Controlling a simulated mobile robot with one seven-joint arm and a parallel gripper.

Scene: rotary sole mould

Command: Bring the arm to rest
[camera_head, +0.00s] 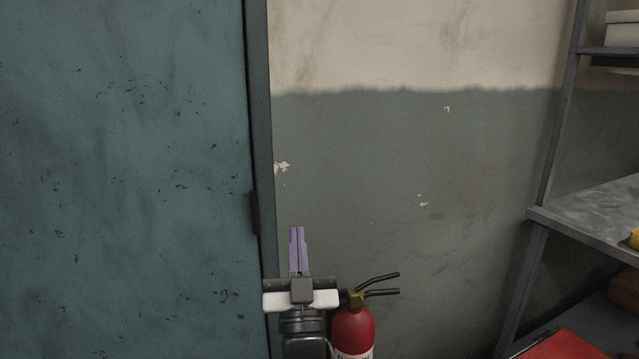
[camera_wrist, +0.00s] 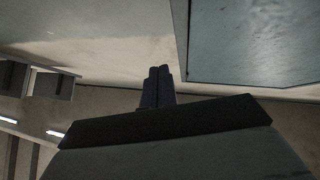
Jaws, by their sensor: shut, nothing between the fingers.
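My gripper (camera_head: 298,232) points upward at the lower middle of the head view, in front of the wall beside the door edge. Its two purple fingers are together, with nothing between them. In the wrist view the closed fingers (camera_wrist: 159,72) show dark at the centre, against a pale surface. Below the fingers, the white and black gripper body and my wrist show in the head view. The rest of my arm is below the picture and hidden.
A red fire extinguisher (camera_head: 352,330) stands just right of my wrist. A teal door (camera_head: 125,180) fills the left. A metal shelf rack (camera_head: 590,215) stands at right, with a red object (camera_head: 562,346) low beside it. The wall between is bare.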

